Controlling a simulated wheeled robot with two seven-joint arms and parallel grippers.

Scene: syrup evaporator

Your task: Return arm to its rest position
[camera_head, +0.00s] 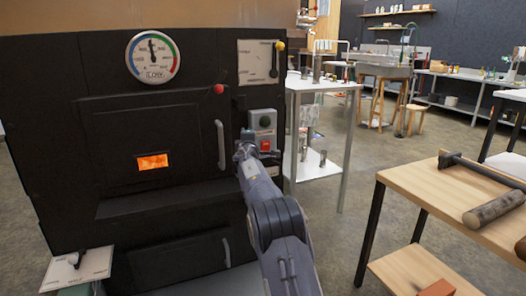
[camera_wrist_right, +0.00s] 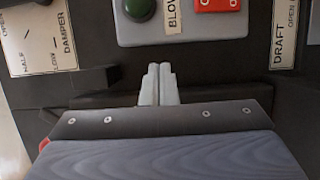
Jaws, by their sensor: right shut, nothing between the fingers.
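My right arm reaches in from the bottom of the head view. Its right gripper (camera_head: 243,150) is in front of the black evaporator front, just left of and below the grey switch box (camera_head: 262,124). In the right wrist view the right gripper's fingers (camera_wrist_right: 158,82) are together with nothing between them. They point at the black panel just below the switch box, with its green button (camera_wrist_right: 139,8) and red switch (camera_wrist_right: 217,4). I cannot tell whether the fingertips touch the panel. My left gripper is not in view.
The evaporator (camera_head: 60,130) has a gauge (camera_head: 153,56), a door handle (camera_head: 221,145) and a yellow-knobbed lever (camera_head: 275,60). A white shelf table (camera_head: 325,86) stands right of it. A wooden table (camera_head: 430,190) holding a log and a tool is at right. Open floor lies between.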

